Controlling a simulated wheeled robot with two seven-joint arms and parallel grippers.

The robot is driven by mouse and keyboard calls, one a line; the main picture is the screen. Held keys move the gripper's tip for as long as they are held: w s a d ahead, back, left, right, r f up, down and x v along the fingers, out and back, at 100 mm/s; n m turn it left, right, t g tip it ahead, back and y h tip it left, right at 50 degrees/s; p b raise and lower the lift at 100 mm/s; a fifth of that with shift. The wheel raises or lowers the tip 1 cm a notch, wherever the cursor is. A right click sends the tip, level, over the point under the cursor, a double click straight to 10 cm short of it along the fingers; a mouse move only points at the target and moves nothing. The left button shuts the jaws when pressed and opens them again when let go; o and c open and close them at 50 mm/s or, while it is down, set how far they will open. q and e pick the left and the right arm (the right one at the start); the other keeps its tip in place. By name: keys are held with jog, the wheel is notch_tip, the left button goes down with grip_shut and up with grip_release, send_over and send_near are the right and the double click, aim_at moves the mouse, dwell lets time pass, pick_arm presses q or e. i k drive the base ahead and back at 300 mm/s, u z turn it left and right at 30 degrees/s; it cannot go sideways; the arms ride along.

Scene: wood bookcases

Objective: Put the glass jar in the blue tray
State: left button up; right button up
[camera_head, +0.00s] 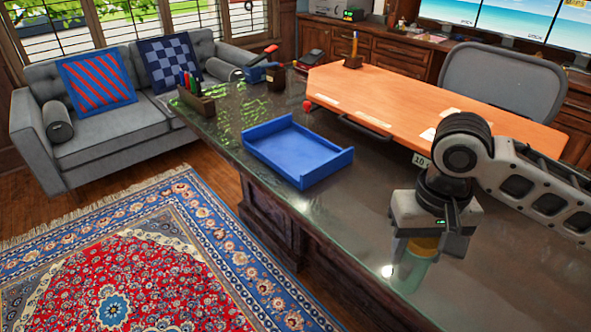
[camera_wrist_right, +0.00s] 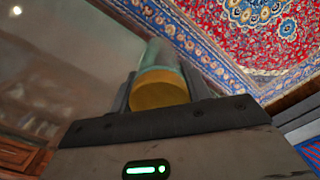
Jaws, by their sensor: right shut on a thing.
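The glass jar (camera_head: 412,268) is greenish and clear with a yellow-brown lid, and stands upright near the front edge of the dark desk. My right gripper (camera_head: 425,250) points down and is shut on the jar near its lid. The right wrist view shows the lid (camera_wrist_right: 160,91) and the jar (camera_wrist_right: 159,56) between the two fingers. Whether the jar's base touches the desk is hard to tell. The blue tray (camera_head: 298,151) lies empty on the desk, to the left of and beyond the gripper. My left gripper is not in view.
The dark glossy desk (camera_head: 340,205) is clear between the tray and the jar. A pen holder (camera_head: 197,103), a red-and-blue tool (camera_head: 262,62) and a small red ball (camera_head: 307,105) lie beyond the tray. An orange wooden desktop (camera_head: 440,95) adjoins at the back.

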aim_at(296, 153)
jog(key=u, duration=0.65)
jog(key=i, duration=0.35)
jog(key=u, duration=0.65)
jog(key=i, duration=0.85)
jog(key=z, duration=0.65)
jog(key=i, duration=0.6)
jog(key=z, duration=0.65)
